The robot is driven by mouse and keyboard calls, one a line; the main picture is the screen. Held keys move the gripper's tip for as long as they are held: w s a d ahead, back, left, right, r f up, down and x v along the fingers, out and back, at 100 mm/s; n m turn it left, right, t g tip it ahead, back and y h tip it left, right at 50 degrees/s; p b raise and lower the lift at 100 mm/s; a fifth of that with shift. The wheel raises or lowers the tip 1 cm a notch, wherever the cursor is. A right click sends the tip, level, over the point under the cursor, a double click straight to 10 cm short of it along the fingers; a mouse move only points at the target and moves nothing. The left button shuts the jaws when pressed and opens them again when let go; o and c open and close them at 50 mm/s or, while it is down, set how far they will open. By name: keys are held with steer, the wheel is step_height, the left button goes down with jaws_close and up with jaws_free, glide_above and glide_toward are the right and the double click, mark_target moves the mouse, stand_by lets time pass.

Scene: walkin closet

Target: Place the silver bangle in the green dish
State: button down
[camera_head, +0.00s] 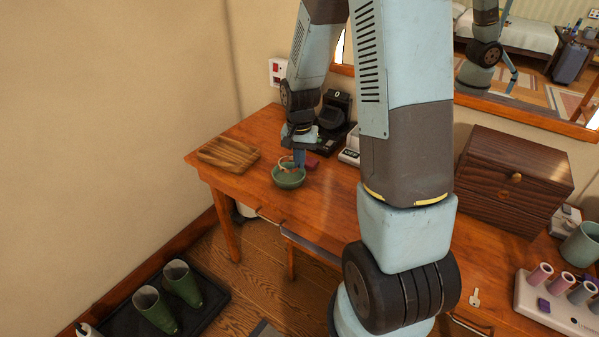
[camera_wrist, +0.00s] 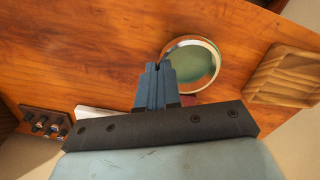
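The green dish (camera_head: 289,179) stands on the wooden table, and it also shows in the wrist view (camera_wrist: 195,68), just right of my fingertips. My gripper (camera_head: 299,163) points down at the dish's far side. In the wrist view, my gripper (camera_wrist: 157,66) has its fingers together with only a thin slit at the tips. A thin curved band, which looks like the silver bangle (camera_head: 286,160) tinted by the wood, shows at the fingertips over the dish's far rim. It seems pinched there; its outline is hard to tell from the dish rim.
A wooden tray (camera_head: 229,154) lies left of the dish. A small dark red item (camera_head: 311,164) lies right of the fingers, and a black device (camera_head: 335,113) stands behind. A brown drawer box (camera_head: 513,178) stands at the right. Bare tabletop lies in front of the tray.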

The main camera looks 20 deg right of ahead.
steer(key=w+f, duration=0.2)
steer(key=w+d+f, duration=0.1)
steer(key=w+f, duration=0.1)
steer(key=f, duration=0.1)
steer(key=shift+w+f, duration=0.3)
steer(key=shift+f, duration=0.05)
steer(key=shift+w+d+f, duration=0.1)
steer(key=shift+w+f, duration=0.05)
steer(key=shift+f, duration=1.5)
steer(key=shift+f, duration=0.15)
steer(key=c, duration=1.6)
jaws_free()
